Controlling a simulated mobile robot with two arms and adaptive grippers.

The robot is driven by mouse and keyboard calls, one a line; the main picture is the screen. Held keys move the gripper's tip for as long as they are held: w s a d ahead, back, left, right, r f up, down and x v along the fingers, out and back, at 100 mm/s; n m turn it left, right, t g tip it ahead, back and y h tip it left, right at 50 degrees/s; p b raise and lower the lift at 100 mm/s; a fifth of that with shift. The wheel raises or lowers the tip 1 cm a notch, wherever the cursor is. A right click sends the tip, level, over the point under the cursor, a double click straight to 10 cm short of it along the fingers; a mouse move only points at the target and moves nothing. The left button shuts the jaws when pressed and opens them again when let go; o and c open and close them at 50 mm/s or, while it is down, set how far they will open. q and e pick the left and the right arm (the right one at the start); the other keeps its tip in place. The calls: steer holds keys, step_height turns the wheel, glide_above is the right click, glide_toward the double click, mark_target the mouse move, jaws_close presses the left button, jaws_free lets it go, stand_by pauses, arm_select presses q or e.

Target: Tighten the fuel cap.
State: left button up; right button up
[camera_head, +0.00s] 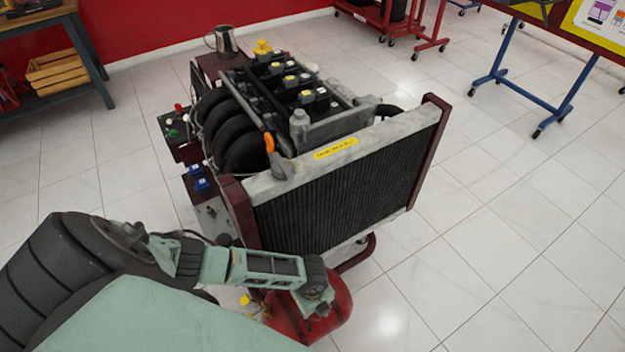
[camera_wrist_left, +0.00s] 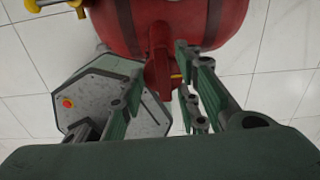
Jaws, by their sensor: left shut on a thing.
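The red fuel tank (camera_head: 338,318) sits low on the floor side of the engine trainer, under the radiator. It also shows at the top of the left wrist view (camera_wrist_left: 215,25). A red neck-like part (camera_wrist_left: 160,62), which looks like the fuel cap, stands out from the tank between my fingers. My left gripper (camera_head: 316,299) is over the tank and shut on this part; it also shows in the wrist view (camera_wrist_left: 163,72). In the head view the gripper hides the cap. My right gripper is in neither view.
The engine trainer's radiator (camera_head: 345,185) rises just behind my left arm. Yellow fittings (camera_head: 246,301) sit left of the tank. A kettle-like metal jug (camera_head: 221,40) stands at the back. Tiled floor to the right is clear.

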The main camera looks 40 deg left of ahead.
arm_select(q)
steer(key=shift+s+f, duration=0.15)
steer(key=shift+s, duration=0.35)
steer(key=o, duration=1.1)
steer(key=shift+c, duration=0.2)
steer(key=shift+w, duration=0.25)
steer(key=shift+r, duration=0.2)
steer(key=shift+w+r, duration=0.1)
steer(key=shift+r, duration=0.45)
step_height(320, 180, up, 11)
steer(key=shift+f, duration=0.15)
